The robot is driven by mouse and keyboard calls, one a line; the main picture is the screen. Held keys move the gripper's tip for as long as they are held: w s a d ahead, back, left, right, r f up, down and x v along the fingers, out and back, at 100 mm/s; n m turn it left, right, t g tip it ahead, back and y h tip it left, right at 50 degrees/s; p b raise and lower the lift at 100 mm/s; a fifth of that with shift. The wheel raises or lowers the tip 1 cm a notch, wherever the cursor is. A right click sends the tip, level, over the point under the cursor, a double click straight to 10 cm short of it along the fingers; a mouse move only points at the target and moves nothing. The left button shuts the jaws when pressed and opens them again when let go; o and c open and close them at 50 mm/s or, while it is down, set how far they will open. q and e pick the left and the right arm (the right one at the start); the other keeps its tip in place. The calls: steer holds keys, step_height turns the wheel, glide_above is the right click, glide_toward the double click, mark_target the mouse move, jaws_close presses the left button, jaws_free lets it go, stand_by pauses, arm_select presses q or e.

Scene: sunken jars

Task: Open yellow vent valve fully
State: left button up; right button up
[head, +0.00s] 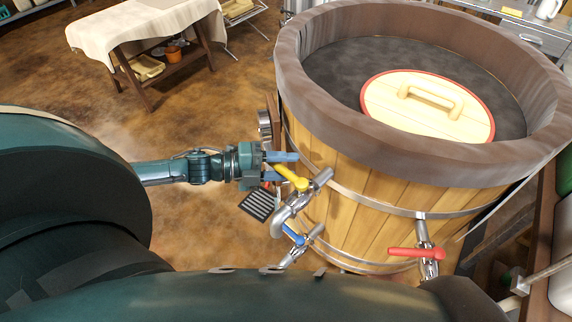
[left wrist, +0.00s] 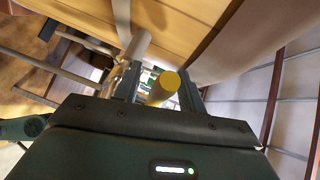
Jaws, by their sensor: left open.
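The yellow vent valve handle (head: 290,177) is on a metal pipe (head: 322,179) at the left side of the wooden vat. My left gripper (head: 282,168) is open at the handle's left end, with its fingers on either side of it. In the left wrist view the yellow handle's round end (left wrist: 164,84) shows between the two fingers (left wrist: 160,92). I cannot tell whether the fingers touch it. My right gripper is not in view.
The wooden vat (head: 350,170) holds dark liquid and a round red-rimmed lid (head: 400,112). A blue valve handle (head: 293,235) is just below the yellow one, and a red handle (head: 415,252) is to the right. A cloth-covered table (head: 140,30) stands far left.

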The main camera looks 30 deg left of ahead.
arm_select(q)
steer(key=shift+w+d, duration=0.15)
steer(key=shift+w, duration=0.05)
steer(key=shift+c, duration=0.5)
jaws_close()
